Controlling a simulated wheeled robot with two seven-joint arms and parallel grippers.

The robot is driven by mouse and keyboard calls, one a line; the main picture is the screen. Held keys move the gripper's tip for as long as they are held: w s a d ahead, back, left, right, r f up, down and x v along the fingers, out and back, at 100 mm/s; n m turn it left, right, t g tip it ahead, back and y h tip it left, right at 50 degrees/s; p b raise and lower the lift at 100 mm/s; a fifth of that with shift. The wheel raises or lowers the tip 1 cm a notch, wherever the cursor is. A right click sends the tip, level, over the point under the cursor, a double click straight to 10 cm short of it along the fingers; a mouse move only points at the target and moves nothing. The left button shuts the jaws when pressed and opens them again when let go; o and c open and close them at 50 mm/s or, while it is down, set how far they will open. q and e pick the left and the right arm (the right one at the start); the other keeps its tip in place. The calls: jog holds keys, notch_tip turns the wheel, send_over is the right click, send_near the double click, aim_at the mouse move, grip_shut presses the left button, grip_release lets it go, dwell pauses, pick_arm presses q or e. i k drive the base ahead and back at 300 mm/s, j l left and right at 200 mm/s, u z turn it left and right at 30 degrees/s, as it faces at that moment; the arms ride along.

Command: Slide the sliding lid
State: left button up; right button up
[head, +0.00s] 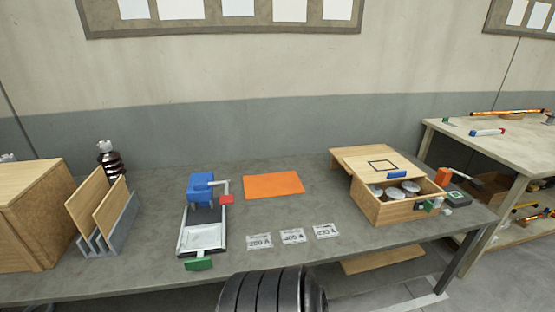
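A wooden box (387,215) stands at the right of the grey table. Its wooden sliding lid (357,159) lies across the top, shifted toward the back left, where it overhangs the box. A black square outline marks the lid, and a blue handle (397,174) sits near its front edge. The front part of the box is open and shows several round, silvery-topped items (393,192) inside. Neither of my grippers is in view.
A small green block (425,206) is at the box's front right corner. An orange mat (273,186), several printed cards (292,236) and a blue device (200,188) lie to the left. Wooden panels (112,207) stand in a rack at far left.

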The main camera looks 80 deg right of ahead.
aim_at(375, 169)
jog(key=z, duration=3.75)
jog(key=i+z, duration=0.4)
jog(key=i+j+z, duration=0.1)
jog(key=i+z, duration=0.15)
jog(key=z, duration=0.15)
